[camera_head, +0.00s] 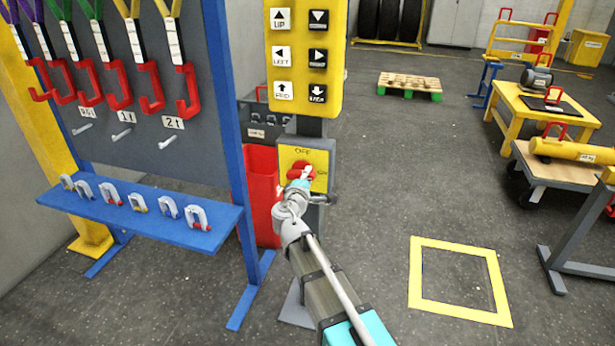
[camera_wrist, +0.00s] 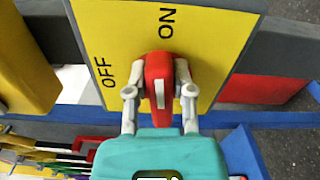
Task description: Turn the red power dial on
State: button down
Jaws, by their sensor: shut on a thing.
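The red power dial (camera_head: 297,168) sits on a yellow plate (camera_head: 288,153) below the button panel. The plate reads OFF at the top and ON at the right in the head view. My gripper (camera_head: 303,180) reaches the dial from the front right. In the wrist view, my gripper (camera_wrist: 160,75) is shut on the red dial (camera_wrist: 158,68), one finger on each side of its handle. The handle, with a white stripe, lies roughly in line with the ON label (camera_wrist: 167,20); OFF (camera_wrist: 105,72) is to the left. I cannot tell the exact dial angle.
A yellow button panel (camera_head: 303,110) stands just above the plate. A red bin (camera_head: 262,190) and a blue rack shelf (camera_head: 150,218) with shackles are to the left. A yellow floor square (camera_head: 415,270) and open floor lie to the right.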

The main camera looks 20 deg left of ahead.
jog(key=shift+f+m, duration=0.15)
jog(key=shift+m, duration=0.55)
jog(key=shift+c, duration=2.4)
grip_release()
jog(key=shift+s, duration=0.1)
jog(key=s, duration=1.1)
jog(key=shift+s, duration=0.4)
